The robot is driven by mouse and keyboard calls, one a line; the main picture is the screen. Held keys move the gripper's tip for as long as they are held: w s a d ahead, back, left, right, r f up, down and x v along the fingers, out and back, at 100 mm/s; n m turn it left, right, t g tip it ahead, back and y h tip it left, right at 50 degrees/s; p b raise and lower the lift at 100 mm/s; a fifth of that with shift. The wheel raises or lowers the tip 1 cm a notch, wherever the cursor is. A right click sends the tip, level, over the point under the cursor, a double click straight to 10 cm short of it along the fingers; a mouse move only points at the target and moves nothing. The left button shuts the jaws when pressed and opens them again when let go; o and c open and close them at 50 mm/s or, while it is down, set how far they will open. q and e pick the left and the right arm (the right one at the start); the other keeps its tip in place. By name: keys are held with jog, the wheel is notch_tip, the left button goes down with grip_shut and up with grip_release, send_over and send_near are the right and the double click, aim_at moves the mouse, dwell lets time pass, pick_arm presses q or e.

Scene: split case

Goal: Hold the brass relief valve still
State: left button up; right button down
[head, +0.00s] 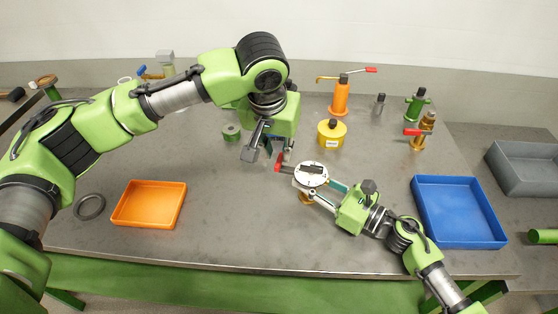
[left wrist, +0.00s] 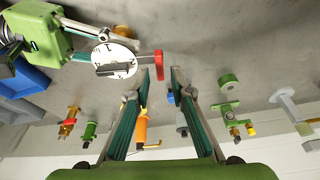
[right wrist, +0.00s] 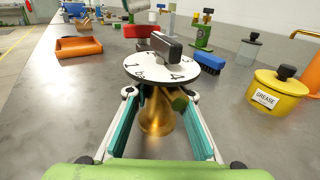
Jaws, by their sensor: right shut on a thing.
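The brass relief valve (right wrist: 157,112) stands between the fingers of my right gripper (right wrist: 160,97), which is shut on it. It has a white numbered dial (right wrist: 160,66) with a dark bar handle (right wrist: 166,46) on top. In the head view the dial (head: 311,174) hides most of the brass body (head: 306,199). A red piece (head: 279,162) shows beside the dial; I cannot tell whether it is joined to the valve. It also shows in the left wrist view (left wrist: 158,64), close to the fingertips. My left gripper (left wrist: 162,80) is open and empty above the table, left of the dial.
A yellow grease pot (head: 331,134) and an orange oil can (head: 340,98) stand behind the valve. A brass fitting with a red handle (head: 420,135) stands farther right. A blue tray (head: 459,238) lies right, an orange tray (head: 149,221) left. The front middle of the table is clear.

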aim_at(279, 160)
pick_arm(q)
jog(key=shift+x, duration=1.55)
grip_shut()
